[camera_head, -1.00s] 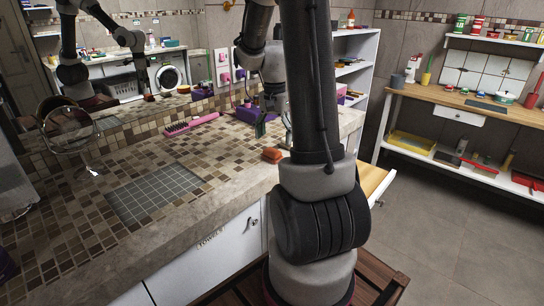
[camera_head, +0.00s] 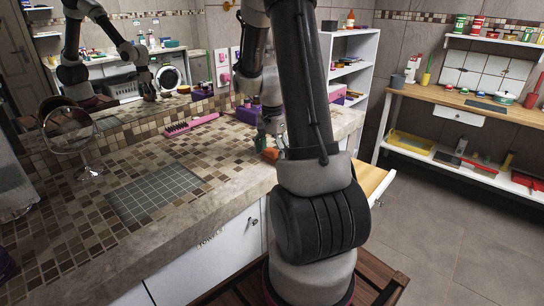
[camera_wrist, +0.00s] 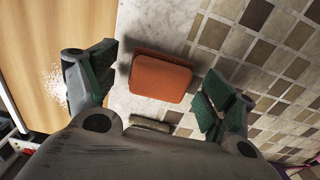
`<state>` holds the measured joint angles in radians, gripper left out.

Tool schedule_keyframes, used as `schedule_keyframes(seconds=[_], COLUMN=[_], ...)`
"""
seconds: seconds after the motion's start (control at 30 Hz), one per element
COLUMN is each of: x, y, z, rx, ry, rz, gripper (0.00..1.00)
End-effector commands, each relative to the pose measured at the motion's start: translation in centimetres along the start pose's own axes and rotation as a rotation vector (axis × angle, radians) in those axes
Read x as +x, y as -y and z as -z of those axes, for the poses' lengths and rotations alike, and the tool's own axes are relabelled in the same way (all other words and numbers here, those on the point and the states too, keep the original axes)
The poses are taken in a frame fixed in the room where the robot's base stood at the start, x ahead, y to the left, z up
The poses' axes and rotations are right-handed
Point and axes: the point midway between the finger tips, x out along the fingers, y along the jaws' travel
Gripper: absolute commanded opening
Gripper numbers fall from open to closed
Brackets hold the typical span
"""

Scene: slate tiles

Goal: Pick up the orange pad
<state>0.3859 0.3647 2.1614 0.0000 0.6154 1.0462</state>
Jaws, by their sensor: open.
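The orange pad (camera_wrist: 160,80) is a small rounded block lying on the pale stone edge of the counter. In the wrist view it sits between the two spread fingers of my gripper (camera_wrist: 150,88), with a gap on each side. The fingers have green ribbed inner pads and hold nothing. In the head view the orange pad (camera_head: 270,154) is partly covered by my gripper (camera_head: 268,138), which is just above it beside my arm.
A pink brush (camera_head: 192,125) and a purple box (camera_head: 248,113) are on the tiled counter (camera_head: 60,236). A dark grid panel (camera_head: 155,194) lies nearer. A small dull bar (camera_wrist: 150,125) is near the pad. An open wooden drawer (camera_head: 372,180) juts out at the right.

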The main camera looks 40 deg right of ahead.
Motion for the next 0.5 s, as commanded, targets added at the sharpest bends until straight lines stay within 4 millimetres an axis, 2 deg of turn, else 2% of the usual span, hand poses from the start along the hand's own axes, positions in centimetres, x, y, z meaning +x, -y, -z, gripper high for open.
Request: schedule_keyframes(seconds=[0.07,0.1,0.3,0.5], x=[-0.03,-0.03,-0.04,-0.05], y=[0.01,0.00,0.01,0.01], z=[0.00,0.00,0.00,0.00], rx=[0.000,0.000,-0.001,-0.001], ry=[0.000,0.000,0.000,0.000], rz=[0.000,0.000,0.000,0.000], gripper=[0.84,0.80,0.44,0.39])
